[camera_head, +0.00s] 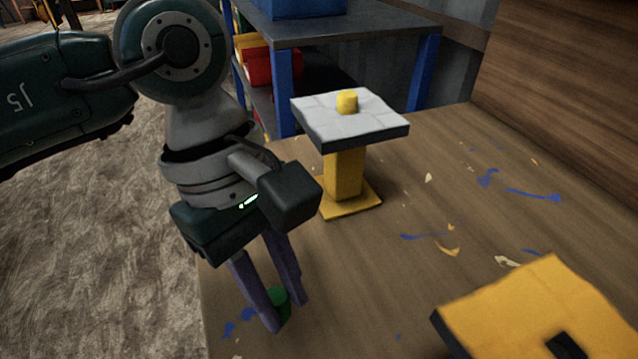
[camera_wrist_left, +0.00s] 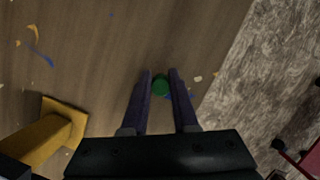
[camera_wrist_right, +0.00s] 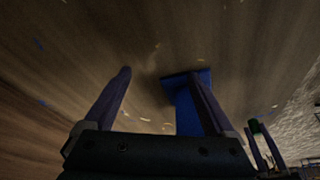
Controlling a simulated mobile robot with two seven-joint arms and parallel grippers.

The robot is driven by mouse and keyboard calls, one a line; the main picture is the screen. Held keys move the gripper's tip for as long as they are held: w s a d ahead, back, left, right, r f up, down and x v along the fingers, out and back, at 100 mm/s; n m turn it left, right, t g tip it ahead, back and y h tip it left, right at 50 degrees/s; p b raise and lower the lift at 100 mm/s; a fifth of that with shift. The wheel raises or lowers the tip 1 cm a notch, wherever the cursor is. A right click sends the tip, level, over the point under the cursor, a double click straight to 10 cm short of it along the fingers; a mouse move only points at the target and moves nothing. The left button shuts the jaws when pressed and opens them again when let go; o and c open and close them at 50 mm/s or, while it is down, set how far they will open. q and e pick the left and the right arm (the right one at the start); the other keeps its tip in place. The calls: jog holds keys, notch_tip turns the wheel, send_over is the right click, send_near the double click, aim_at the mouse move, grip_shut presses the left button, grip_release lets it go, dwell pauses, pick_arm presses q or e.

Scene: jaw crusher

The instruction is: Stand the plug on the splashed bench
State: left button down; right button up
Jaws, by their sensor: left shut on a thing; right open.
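My left gripper (camera_head: 287,312) points down over the near left edge of the wooden bench (camera_head: 400,285), which has blue, yellow and cream paint splashes. Its fingers are shut on a small green plug (camera_head: 278,298). The plug also shows between the fingertips in the left wrist view (camera_wrist_left: 160,86), mostly hidden by the fingers in the head view. I cannot tell whether it touches the bench. My right gripper (camera_wrist_right: 160,74) is open, seen only in the right wrist view. A blue block (camera_wrist_right: 185,105) shows beyond and partly behind its right finger.
A yellow stand (camera_head: 345,175) with a grey slab top (camera_head: 375,120) and yellow knob (camera_head: 347,102) is on the bench behind my left gripper. A yellow piece with a dark slot (camera_head: 545,300) is at front right. A blue-framed shelf (camera_head: 283,95) stands behind. The bench middle is clear.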

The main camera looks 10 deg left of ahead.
pick_arm(q)
jog(key=shift+f, duration=0.75)
pick_arm(e)
jog(key=shift+f, duration=0.15)
pick_arm(q)
jog(key=shift+f, duration=0.1)
pick_arm(e)
jog(key=shift+f, duration=0.1)
pick_arm(q)
jog(key=shift+f+b, duration=0.15)
jog(key=shift+b, duration=0.15)
pick_arm(e)
jog(key=shift+f, duration=0.15)
pick_arm(q)
jog(key=c, duration=0.7)
grip_release()
